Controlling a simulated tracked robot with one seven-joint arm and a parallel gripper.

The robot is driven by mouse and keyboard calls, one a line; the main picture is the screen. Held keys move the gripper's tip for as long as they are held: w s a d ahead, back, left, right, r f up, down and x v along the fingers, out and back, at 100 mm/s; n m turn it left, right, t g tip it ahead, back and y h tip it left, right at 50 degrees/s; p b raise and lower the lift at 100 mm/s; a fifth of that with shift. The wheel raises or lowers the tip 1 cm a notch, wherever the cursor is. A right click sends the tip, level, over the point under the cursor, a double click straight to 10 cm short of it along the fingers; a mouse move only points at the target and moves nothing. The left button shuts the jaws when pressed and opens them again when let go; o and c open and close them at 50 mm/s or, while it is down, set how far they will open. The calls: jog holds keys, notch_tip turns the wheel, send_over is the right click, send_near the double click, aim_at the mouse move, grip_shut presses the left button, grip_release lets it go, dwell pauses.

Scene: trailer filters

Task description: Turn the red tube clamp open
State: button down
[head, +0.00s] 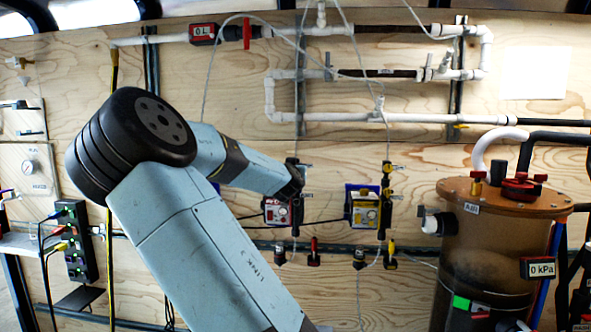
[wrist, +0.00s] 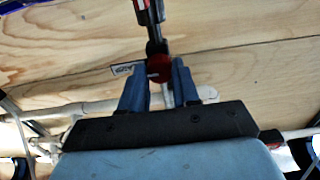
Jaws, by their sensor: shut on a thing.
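In the wrist view, the two blue fingers of my gripper (wrist: 160,88) stand on either side of a dark red rounded part, which I take to be the red tube clamp (wrist: 158,69). My gripper is shut on it. A black stem and a red and black piece (wrist: 148,18) extend above it towards the top edge. In the head view, the dark end of my arm reaches the wall beside the red-faced box (head: 275,210). There the fingertips and the held clamp cannot be made out clearly.
White pipes (wrist: 60,115) run below and behind my fingers. In the head view, a yellow-faced box (head: 365,212) hangs to the right, and a large brown tank (head: 490,240) stands farther right. Thin tubes hang near my arm's end.

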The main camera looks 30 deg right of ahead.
jog(key=n, duration=0.4)
jog(key=shift+n, duration=0.3)
jog(key=n, duration=0.4)
jog(key=shift+a+f+n, duration=0.1)
jog(key=shift+n, duration=0.2)
jog(key=n, duration=0.4)
jog(key=shift+f+n, duration=0.1)
jog(key=shift+n, duration=0.2)
jog(key=shift+a+f+n, duration=0.1)
jog(key=shift+f+n, duration=0.05)
jog(key=shift+n, duration=1.95)
jog(key=c, duration=0.8)
grip_release()
